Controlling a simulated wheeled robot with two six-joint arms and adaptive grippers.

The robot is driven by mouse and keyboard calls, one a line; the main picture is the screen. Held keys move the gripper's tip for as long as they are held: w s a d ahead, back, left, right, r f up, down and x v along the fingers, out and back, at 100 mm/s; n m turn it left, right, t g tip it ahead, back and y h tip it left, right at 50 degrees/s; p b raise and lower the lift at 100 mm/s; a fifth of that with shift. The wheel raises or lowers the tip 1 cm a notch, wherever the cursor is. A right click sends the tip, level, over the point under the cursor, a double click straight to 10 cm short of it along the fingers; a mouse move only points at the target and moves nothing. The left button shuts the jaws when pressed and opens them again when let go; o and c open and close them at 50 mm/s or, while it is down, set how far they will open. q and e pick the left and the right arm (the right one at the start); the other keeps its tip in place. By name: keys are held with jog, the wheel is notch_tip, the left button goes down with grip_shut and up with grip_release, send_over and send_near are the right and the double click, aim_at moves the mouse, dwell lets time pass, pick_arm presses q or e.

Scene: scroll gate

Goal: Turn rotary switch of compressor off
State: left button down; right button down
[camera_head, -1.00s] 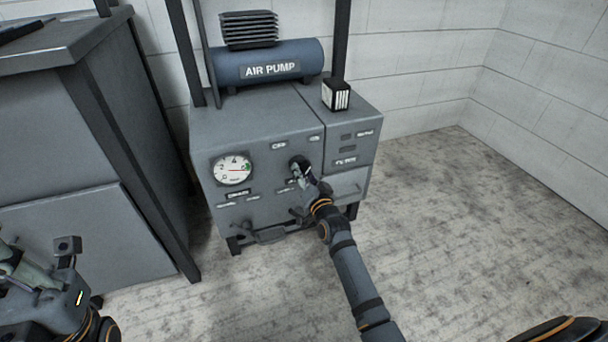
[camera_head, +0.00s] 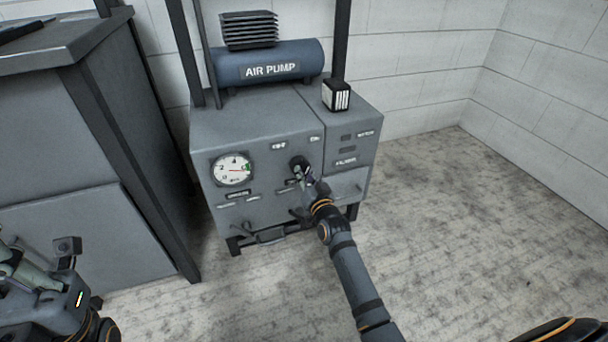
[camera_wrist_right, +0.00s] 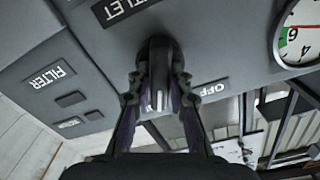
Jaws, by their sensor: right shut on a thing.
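The compressor (camera_head: 255,135) is a grey cabinet with a blue "AIR PUMP" tank (camera_head: 270,68) on top. Its dark rotary switch (camera_head: 298,163) is on the front panel, right of the round gauge (camera_head: 232,169). My right gripper (camera_head: 302,176) is at the switch and partly hides it. In the right wrist view the gripper (camera_wrist_right: 158,88) has its two fingers on either side of the dark knob (camera_wrist_right: 158,60), shut on it. An "OFF" label (camera_wrist_right: 213,89) is beside the knob. My left gripper (camera_head: 20,270) is at the lower left edge, partly cut off; its opening is unclear.
A grey cabinet (camera_head: 70,150) with a dark frame stands left of the compressor. A small black-and-white box (camera_head: 337,96) sits on the compressor top. A "FILTER" label (camera_wrist_right: 48,76) is on the panel. The floor (camera_head: 480,230) at the right is clear.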

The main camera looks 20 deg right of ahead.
jog(key=n, duration=0.6)
jog(key=shift+b, duration=0.4)
jog(key=n, duration=0.5)
jog(key=shift+a, duration=0.1)
jog(key=shift+n+b, duration=0.3)
jog(key=shift+n, duration=0.2)
jog(key=c, duration=1.2)
grip_release()
